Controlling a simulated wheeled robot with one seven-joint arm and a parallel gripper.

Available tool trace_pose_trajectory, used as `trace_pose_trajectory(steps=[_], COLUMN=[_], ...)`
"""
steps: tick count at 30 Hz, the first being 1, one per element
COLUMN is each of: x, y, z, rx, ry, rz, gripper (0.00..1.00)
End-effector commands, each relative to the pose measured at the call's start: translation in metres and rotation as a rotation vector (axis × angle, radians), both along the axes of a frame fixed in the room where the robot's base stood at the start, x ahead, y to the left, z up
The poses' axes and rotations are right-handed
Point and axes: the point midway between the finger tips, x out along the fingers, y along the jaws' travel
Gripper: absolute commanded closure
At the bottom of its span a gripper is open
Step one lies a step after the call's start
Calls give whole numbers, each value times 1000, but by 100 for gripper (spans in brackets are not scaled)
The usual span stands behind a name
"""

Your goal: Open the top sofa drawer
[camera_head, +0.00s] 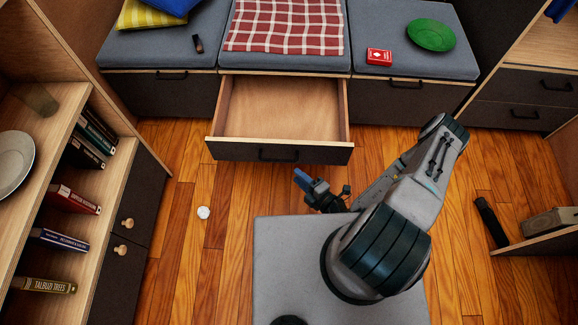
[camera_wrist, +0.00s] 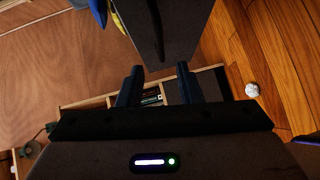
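The middle sofa drawer (camera_head: 279,151) is pulled out from under the seat, and its pale wooden inside is empty. Its dark front has a black handle (camera_head: 279,155). My gripper (camera_head: 302,178) is low in front of the drawer front, just right of and nearer than the handle, and appears apart from it. In the wrist view, my gripper's two fingers (camera_wrist: 159,84) are spread with nothing held between them. A dark panel (camera_wrist: 165,30), which looks like the drawer front, shows just beyond the fingertips.
Shut drawers flank the open one, left (camera_head: 166,96) and right (camera_head: 409,101). A bookshelf (camera_head: 62,255) stands at left. A small white ball (camera_head: 203,212) lies on the wooden floor.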

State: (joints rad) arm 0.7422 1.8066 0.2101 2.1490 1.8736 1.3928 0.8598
Motion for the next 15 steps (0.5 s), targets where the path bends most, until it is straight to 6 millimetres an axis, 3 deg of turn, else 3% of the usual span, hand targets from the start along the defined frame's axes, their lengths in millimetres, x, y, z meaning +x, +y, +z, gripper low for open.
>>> trace_pose_trajectory(steps=[6, 15], x=[-20, -23], y=[-17, -20], z=[4, 4], rx=[0, 0], ry=[1, 0], rz=[0, 0], gripper=[68, 68])
